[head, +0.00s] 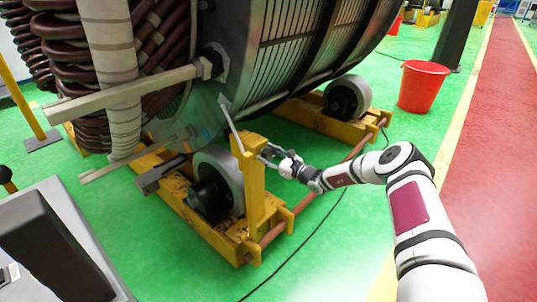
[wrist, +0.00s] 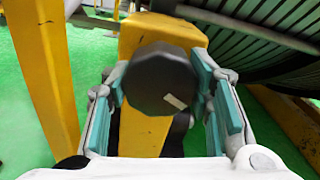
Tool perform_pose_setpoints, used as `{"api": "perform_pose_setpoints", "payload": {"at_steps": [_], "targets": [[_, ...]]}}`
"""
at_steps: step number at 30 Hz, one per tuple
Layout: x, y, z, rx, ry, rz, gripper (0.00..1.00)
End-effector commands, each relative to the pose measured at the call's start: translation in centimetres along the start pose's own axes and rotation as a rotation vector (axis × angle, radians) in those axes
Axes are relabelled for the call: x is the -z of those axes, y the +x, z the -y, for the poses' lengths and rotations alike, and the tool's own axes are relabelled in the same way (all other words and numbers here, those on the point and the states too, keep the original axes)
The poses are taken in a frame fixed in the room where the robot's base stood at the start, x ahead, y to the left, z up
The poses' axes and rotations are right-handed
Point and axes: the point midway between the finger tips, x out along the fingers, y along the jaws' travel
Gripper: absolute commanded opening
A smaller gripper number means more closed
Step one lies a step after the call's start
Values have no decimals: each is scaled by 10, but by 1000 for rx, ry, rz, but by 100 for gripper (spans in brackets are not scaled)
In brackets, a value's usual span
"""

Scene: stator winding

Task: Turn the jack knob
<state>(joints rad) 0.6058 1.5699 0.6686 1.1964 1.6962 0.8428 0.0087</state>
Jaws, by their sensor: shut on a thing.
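The jack knob (wrist: 160,82) is a dark, faceted knob with a small pale label, on the yellow jack post in the wrist view. My gripper (wrist: 162,92) is around it, with one teal-padded finger on each side, shut on the knob. In the head view my gripper (head: 270,154) is at the right side of the upper yellow post (head: 252,190). The knob itself cannot be made out there, being small and near the fingers.
A large stator drum (head: 290,50) rests on rollers above the yellow roller frame (head: 190,205). A cable (head: 315,229) lies on the green floor to the right. A red bucket (head: 423,87) stands farther back. A grey console (head: 60,250) is at the lower left.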

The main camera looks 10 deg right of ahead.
Motion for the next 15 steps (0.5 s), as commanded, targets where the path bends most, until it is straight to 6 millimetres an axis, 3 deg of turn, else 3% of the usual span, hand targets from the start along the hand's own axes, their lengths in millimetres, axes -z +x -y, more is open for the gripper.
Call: {"api": "perform_pose_setpoints", "payload": {"at_steps": [15], "targets": [[0,0,0,-1,-487,-3,19]]}}
